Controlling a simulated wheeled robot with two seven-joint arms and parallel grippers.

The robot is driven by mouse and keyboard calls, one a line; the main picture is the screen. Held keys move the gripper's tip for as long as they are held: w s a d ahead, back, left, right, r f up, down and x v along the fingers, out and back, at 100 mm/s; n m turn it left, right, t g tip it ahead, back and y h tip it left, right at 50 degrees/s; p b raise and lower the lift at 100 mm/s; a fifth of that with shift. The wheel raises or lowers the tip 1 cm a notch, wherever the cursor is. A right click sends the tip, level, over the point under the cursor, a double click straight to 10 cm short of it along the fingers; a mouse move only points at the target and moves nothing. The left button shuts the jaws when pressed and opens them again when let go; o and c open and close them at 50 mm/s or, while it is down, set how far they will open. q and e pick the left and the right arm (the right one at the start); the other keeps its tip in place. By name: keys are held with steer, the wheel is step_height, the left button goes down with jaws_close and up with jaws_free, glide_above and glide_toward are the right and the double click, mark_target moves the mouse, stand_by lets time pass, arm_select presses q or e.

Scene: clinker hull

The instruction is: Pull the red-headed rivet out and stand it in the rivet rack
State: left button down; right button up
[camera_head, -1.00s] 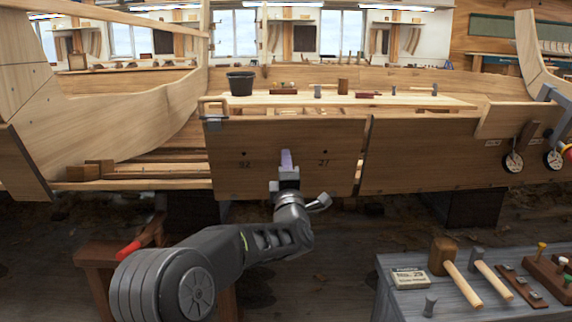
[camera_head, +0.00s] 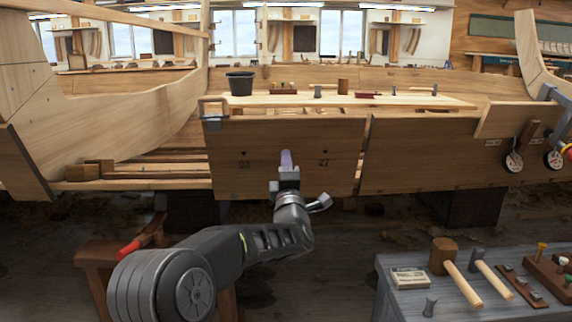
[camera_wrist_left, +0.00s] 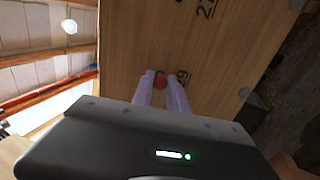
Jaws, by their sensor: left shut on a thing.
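The red-headed rivet shows in the left wrist view as a red head (camera_wrist_left: 159,84) between my two pale purple fingertips, in front of the wooden plank (camera_wrist_left: 205,60). In the head view it is hidden behind my left gripper (camera_head: 286,161), which faces the hull plank (camera_head: 235,180) between two dark holes and is shut on the rivet. I cannot tell how far its shank sits in the plank. The rivet rack (camera_head: 540,272), a brown wooden block with yellow-, white- and green-headed rivets, stands on the grey bench at right. My right gripper is out of view.
The grey bench (camera_head: 425,300) also holds a mallet (camera_head: 443,255), a hammer (camera_head: 478,258), a small box (camera_head: 410,278) and a grey metal piece (camera_head: 430,306). A black bucket (camera_head: 240,83) stands on the board above the planks. Two round gauges (camera_head: 513,162) hang at right.

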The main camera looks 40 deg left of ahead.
arm_select(q)
steer(key=b+v, duration=0.3)
steer(key=v, duration=0.2)
steer(key=shift+b, duration=0.4)
stand_by(0.8)
steer(key=shift+w+r, duration=0.1)
steer(key=shift+r, duration=0.1)
